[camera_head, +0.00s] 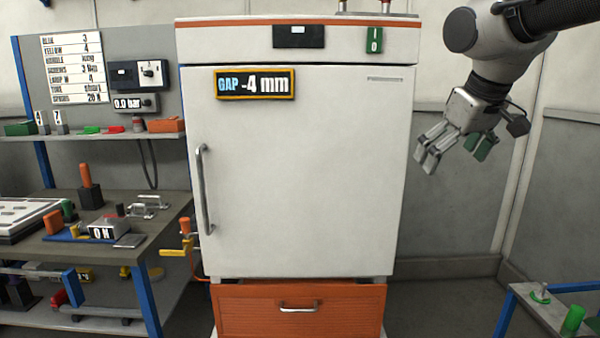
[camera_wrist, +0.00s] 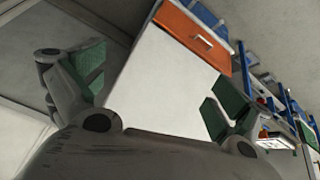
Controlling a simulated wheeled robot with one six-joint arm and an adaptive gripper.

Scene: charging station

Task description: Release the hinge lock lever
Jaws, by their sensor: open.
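A white cabinet (camera_head: 300,180) with a large door stands in the middle of the head view. The door looks shut, with a long handle (camera_head: 204,190) at its left edge. An orange and yellow lever-like part (camera_head: 187,240) sits low beside the cabinet's left edge; I cannot tell whether it is the hinge lock lever. My gripper (camera_head: 455,152) is open and empty, in the air right of the cabinet and apart from it. In the wrist view, the green-padded fingers of my gripper (camera_wrist: 150,82) are spread, with the white cabinet (camera_wrist: 165,85) beyond them.
A sign (camera_head: 255,84) on the door reads "GAP -4 mm". An orange drawer (camera_head: 300,320) is under the door. A workbench (camera_head: 130,245) with several tools stands at left. A blue-framed table (camera_head: 545,312) is at lower right. The space around my gripper is clear.

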